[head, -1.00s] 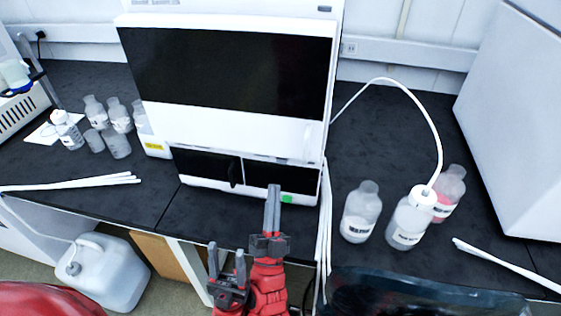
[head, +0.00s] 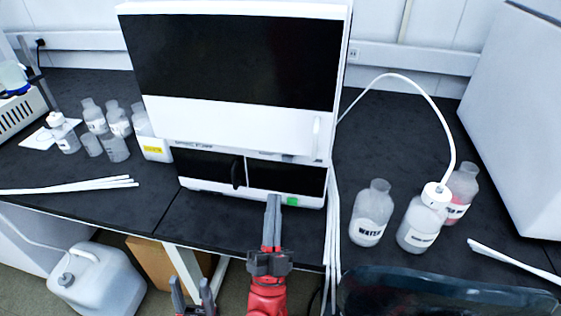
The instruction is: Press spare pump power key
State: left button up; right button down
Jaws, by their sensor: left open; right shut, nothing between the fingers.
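A white instrument stack (head: 240,123) with black front panels stands on the black bench. A small green square (head: 292,201), which looks like the power key, sits low on its front, right of the middle. My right gripper (head: 273,202) is shut and empty, pointing at the stack's lower front edge. Its tips appear just left of the green square; I cannot tell whether they touch the stack. My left gripper (head: 193,291) is open and empty, low in the picture in front of the bench edge, partly cut off by the frame.
A water bottle (head: 371,214), a tubed bottle (head: 421,222) and a pinkish bottle (head: 460,190) stand right of the stack. Several clear bottles (head: 117,120) stand left. White tubes hang over the bench edge beside my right gripper. A jug (head: 98,280) is below the bench.

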aim_at(288, 158)
jog(key=shift+w, duration=0.1)
jog(key=w+d+b, duration=0.1)
jog(key=w+b, duration=0.1)
jog(key=w, duration=0.6)
jog(key=shift+w+d, duration=0.25)
jog(key=shift+d, duration=0.15)
dwell(1.8)
jog(key=shift+w, duration=0.4)
jog(key=shift+w+d+b, duration=0.15)
jog(key=shift+w+b, duration=0.1)
jog(key=shift+b, duration=0.15)
jog(key=shift+w+d+r, duration=0.1)
jog(key=shift+w+r, duration=0.05)
jog(key=shift+r, duration=0.15)
dwell(1.1)
